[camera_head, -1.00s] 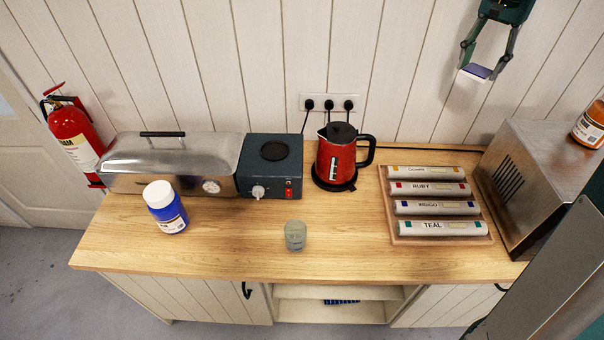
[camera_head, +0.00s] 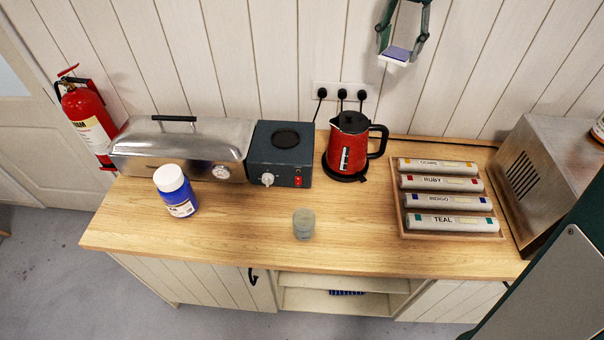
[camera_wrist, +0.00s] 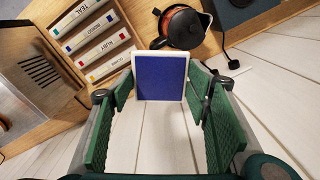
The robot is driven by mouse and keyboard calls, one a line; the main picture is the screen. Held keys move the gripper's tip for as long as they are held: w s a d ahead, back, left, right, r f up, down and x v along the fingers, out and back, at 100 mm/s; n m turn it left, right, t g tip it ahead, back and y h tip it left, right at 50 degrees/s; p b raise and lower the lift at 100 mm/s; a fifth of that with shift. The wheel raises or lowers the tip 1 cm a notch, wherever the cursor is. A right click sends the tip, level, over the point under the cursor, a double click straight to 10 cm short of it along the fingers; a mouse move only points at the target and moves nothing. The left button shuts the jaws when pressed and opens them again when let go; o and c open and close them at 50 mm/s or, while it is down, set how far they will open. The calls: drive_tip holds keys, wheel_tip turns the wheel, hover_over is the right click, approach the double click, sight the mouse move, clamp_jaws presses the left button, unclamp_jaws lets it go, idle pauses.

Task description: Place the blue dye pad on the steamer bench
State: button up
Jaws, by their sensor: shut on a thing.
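The blue dye pad (camera_wrist: 160,77) is a flat blue square in a white frame, held between the green fingers of my gripper (camera_wrist: 158,85) in the wrist view. In the head view the pad (camera_head: 397,54) hangs at the tips of my gripper (camera_head: 400,50), high above the bench and in front of the white plank wall. The wooden bench (camera_head: 245,235) carries a long metal steamer box (camera_head: 180,152) at its left end, beside a dark control box (camera_head: 279,150) with a knob. My gripper is up and to the right of the steamer, apart from everything on the bench.
A blue bottle (camera_head: 175,190) stands before the steamer. A small grey cup (camera_head: 303,224) stands mid-bench, a red kettle (camera_head: 348,148) behind it. A tray (camera_head: 453,236) of labelled rolls and a metal cabinet (camera_head: 545,165) are at the right. The front left-centre bench is clear.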

drive_tip(key=s+a+n, duration=0.2)
drive_tip(key=s+a, duration=0.2)
drive_tip(key=a, duration=1)
drive_tip(key=n+b, duration=0.2)
drive_tip(key=n, duration=0.2)
hover_over(246, 212)
drive_tip(key=f, duration=0.1)
wheel_tip(246, 212, down, 33)
drive_tip(key=shift+f, duration=0.2)
drive_tip(key=shift+w+f, duration=0.1)
drive_tip(key=shift+f, duration=2.85)
drive_tip(key=shift+f, duration=0.1)
drive_tip(key=shift+f, duration=1.95)
